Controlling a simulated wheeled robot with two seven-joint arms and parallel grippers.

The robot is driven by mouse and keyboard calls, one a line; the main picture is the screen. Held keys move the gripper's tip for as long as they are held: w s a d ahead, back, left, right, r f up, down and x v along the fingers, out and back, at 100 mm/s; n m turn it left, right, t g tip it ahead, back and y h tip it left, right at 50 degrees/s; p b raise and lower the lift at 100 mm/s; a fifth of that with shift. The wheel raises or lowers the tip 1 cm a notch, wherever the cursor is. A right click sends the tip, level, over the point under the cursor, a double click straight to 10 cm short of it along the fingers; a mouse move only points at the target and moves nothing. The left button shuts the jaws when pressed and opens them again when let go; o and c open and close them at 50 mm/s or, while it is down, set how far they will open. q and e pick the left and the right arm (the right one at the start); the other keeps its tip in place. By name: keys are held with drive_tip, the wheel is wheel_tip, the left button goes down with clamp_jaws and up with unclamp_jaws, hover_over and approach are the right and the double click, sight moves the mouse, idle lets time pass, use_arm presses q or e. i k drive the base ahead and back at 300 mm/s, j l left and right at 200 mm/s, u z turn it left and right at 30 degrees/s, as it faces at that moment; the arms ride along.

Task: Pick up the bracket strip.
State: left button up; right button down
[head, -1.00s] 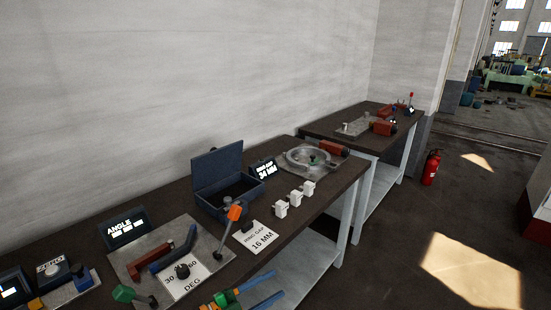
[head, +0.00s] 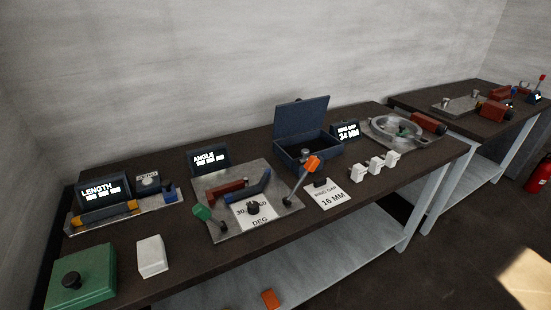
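I cannot pick out the bracket strip with certainty. Neither gripper can be made out in view.
A green box with a black knob (head: 82,278) and a white block (head: 151,256) stand at the front left. An open blue case (head: 302,140), white blocks (head: 375,164) and a ring fixture (head: 395,130) are farther right. An orange piece (head: 270,299) shows below the bench edge.

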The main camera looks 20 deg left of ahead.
sight(229, 197)
drive_tip(key=i+l+u, duration=0.15)
drive_tip(key=i+u, duration=0.2)
drive_tip(key=i+l+u, duration=0.2)
drive_tip(key=u, duration=0.15)
drive_tip(key=i+l+u, duration=0.2)
drive_tip(key=u, duration=0.15)
